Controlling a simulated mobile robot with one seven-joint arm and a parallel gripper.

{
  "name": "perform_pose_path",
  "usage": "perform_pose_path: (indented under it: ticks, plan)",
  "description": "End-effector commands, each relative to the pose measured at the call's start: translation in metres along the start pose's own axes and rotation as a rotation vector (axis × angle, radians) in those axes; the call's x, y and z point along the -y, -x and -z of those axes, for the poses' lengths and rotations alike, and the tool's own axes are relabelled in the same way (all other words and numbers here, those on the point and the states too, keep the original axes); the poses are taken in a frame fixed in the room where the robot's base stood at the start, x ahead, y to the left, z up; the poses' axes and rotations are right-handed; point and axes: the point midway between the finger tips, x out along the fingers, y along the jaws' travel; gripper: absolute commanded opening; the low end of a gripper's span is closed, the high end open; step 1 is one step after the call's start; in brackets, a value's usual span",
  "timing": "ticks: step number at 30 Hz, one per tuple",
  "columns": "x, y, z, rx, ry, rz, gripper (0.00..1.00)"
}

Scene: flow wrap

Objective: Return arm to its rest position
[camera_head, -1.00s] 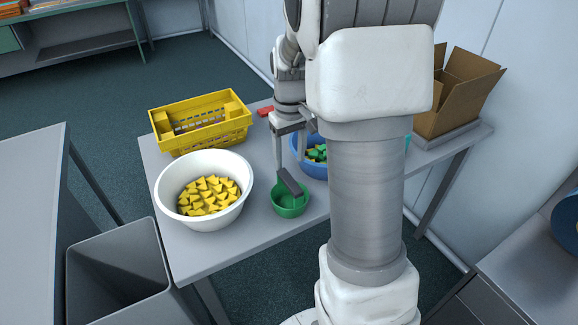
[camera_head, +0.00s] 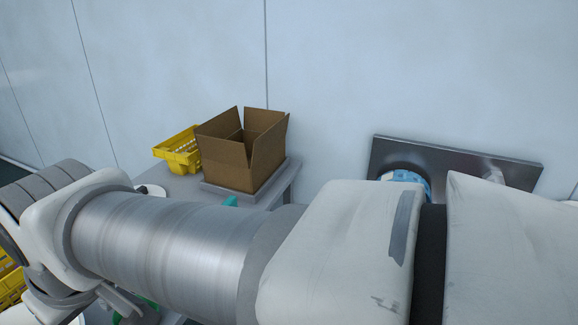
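My arm (camera_head: 165,240) stretches across the lower part of the view, from the right edge to the left. Its far end bends down at the lower left. A grey piece (camera_head: 122,300) under the arm there may be part of my gripper. Its fingertips are not clear, so I cannot tell if they are open or shut, or if they hold anything. A bit of green (camera_head: 150,306), perhaps the green bowl, shows beside that piece.
An open cardboard box (camera_head: 240,155) stands on a grey base on the table (camera_head: 285,185). A yellow basket (camera_head: 180,152) is left of it. Another yellow basket (camera_head: 10,288) shows at the left edge. A dark panel (camera_head: 455,158) with a blue round thing (camera_head: 408,180) is at the right. The wall is behind.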

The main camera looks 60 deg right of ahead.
Motion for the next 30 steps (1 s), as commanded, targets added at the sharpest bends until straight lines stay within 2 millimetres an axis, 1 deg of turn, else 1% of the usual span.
perform_pose_path:
  ticks: [1, 3, 6, 12, 17, 20, 24, 26, 28, 29, 30]
  plan:
    - [0.002, 0.004, -0.009, -0.020, 0.000, 0.001, 0.61]
    - [0.004, 0.005, -0.015, -0.031, -0.002, 0.002, 0.61]
    - [0.005, 0.006, -0.018, -0.038, -0.004, 0.003, 0.61]
    - [0.005, 0.006, -0.019, -0.038, -0.004, 0.004, 0.61]
    - [0.005, 0.011, -0.016, -0.038, -0.004, 0.005, 0.61]
    - [0.005, 0.022, -0.011, -0.038, -0.003, 0.005, 0.61]
    - [0.005, 0.043, 0.000, -0.038, -0.003, 0.005, 0.61]
    - [0.005, 0.049, 0.003, -0.038, -0.003, 0.005, 0.61]
    - [0.005, 0.050, 0.003, -0.038, -0.003, 0.005, 0.61]
    - [0.005, 0.050, 0.003, -0.038, -0.003, 0.005, 0.59]
    - [0.005, 0.048, 0.002, -0.038, -0.003, 0.005, 0.52]
